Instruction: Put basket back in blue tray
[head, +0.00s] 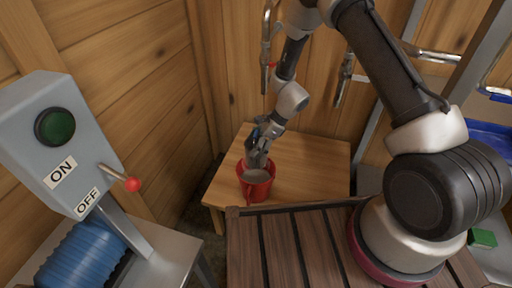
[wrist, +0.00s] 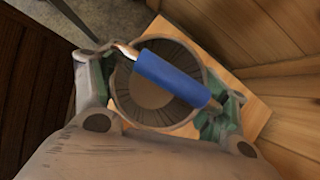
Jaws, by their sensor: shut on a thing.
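In the wrist view, a round grey-brown basket (wrist: 151,98) with ribbed inner walls sits between the fingers. A blue grip (wrist: 170,77) on a metal bail crosses its mouth. My gripper (wrist: 165,98) is shut on the basket, one finger at each end of the bail; exact contact is hard to see. In the head view, my gripper (head: 258,158) is low over the small wooden table, at a red container (head: 257,188) with a grey inside. The basket cannot be told apart there. A blue tray (head: 490,138) shows partly at the right edge, behind my arm.
The small wooden table (head: 312,160) stands against plank walls. A slatted brown surface (head: 290,250) lies in front. A grey switch box (head: 60,135) with a red-knobbed lever and a blue ribbed cylinder (head: 82,258) are at left. Metal pipes run along the back.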

